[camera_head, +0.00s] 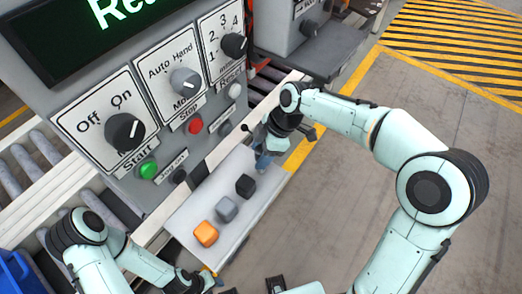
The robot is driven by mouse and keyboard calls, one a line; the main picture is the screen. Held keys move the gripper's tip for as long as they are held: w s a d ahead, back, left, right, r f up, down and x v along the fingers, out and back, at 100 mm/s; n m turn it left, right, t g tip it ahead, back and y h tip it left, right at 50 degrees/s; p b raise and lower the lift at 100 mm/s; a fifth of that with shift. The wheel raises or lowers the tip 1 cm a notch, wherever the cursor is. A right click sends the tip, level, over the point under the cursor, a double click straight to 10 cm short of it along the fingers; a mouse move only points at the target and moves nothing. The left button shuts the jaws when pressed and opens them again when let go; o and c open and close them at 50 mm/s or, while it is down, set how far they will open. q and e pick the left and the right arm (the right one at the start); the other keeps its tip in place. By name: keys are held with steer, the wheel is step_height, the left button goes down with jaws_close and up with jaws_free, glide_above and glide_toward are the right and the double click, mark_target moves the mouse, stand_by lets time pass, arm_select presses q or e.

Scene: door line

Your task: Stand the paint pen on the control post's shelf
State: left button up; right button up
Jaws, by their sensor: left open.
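The control post (148,82) stands at the upper left, with knobs, buttons and a dark display. Its pale grey shelf (247,214) juts out below the panel. An orange block (206,233), a grey block (227,209) and a black block (246,186) sit on the shelf in a row. My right gripper (267,152) is over the shelf's far right end, and a small blue piece shows at its fingers. I cannot tell whether that is the paint pen or what the fingers hold. My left gripper (208,279) is open, low by the shelf's near end.
A roller conveyor (45,160) runs behind the post at the left. A blue bin (18,274) is at the lower left corner. Another grey panel unit (293,28) stands at the top. The concrete floor at right is clear, with yellow and black stripes (465,45) beyond.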

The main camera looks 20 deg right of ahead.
steer(key=shift+r, duration=0.2)
arm_select(q)
steer(key=shift+w+r+p, duration=0.65)
steer(key=shift+r+p, duration=0.1)
steer(key=shift+r, duration=0.2)
arm_select(e)
steer(key=v, duration=1.2)
steer(key=shift+a, duration=0.1)
